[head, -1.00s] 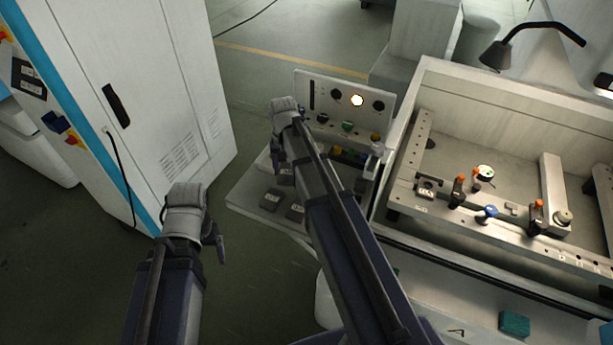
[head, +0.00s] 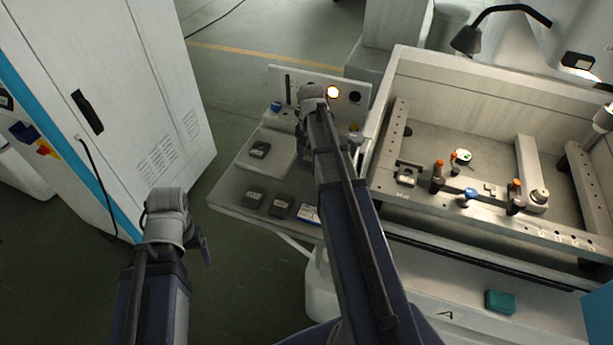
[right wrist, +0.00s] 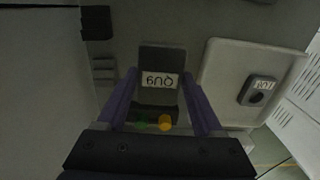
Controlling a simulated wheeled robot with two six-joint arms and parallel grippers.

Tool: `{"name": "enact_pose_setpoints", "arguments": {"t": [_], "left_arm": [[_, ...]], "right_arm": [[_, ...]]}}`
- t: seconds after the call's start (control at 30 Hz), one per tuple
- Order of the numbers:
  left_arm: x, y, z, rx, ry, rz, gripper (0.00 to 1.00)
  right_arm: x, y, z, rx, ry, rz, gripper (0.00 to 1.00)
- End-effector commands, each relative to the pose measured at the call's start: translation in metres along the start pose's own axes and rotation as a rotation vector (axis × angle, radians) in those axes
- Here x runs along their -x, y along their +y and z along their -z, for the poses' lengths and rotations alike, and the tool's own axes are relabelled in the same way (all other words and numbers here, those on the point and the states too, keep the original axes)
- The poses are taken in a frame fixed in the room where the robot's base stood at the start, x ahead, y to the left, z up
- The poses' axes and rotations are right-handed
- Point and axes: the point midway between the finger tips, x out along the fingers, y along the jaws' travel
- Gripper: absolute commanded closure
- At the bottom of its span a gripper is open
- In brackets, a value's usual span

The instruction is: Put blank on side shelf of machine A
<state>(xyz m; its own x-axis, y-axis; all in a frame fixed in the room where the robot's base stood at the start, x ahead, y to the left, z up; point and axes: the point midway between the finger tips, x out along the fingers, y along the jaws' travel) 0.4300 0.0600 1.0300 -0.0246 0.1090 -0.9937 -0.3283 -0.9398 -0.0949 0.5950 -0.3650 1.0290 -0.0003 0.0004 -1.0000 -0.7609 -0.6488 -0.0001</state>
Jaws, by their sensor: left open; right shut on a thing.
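A dark grey block with a white label (right wrist: 160,58), seemingly the blank, sits between the two fingers of my right gripper (right wrist: 160,75), which is shut on it. In the head view my right wrist covers this gripper and the block. The side shelf (head: 228,194) is a pale grey plate left of machine A (head: 430,270), which carries an "A" mark on its front. My right arm reaches over the shelf toward the control panel. My left gripper (head: 204,246) is open and empty, over the floor left of the shelf. Whether the held block touches a surface I cannot tell.
Dark blocks (head: 253,199) and a white-blue card (head: 309,214) lie on the shelf's front. Another labelled block (head: 259,150) rests on a raised pale pad. A control panel (head: 284,82) with a lit button stands behind. A white cabinet (head: 120,90) stands left.

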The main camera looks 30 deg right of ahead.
Motion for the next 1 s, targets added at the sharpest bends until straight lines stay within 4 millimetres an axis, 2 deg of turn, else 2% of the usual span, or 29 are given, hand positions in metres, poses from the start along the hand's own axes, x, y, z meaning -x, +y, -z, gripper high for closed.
{"name": "enact_pose_setpoints", "arguments": {"t": [0.03,0.2,0.47,0.8,1.0], "left_arm": [[-0.016,0.002,0.001,0.0,0.0,0.0,0.18],[-0.035,0.003,0.002,0.001,0.0,0.0,0.18],[-0.037,0.004,0.002,0.002,0.0,0.0,0.18],[-0.072,0.007,0.004,0.002,0.0,0.0,0.18],[-0.072,0.007,0.004,0.003,0.0,0.0,0.18]], "right_arm": [[-0.016,0.0,0.0,0.0,0.0,0.0,1.0],[-0.036,0.0,0.0,0.001,0.0,0.0,1.0],[-0.037,0.0,0.0,0.001,0.0,0.0,1.0],[-0.072,0.0,0.0,0.001,0.0,0.0,1.0],[-0.073,0.0,0.0,0.001,0.0,0.0,1.0]]}}
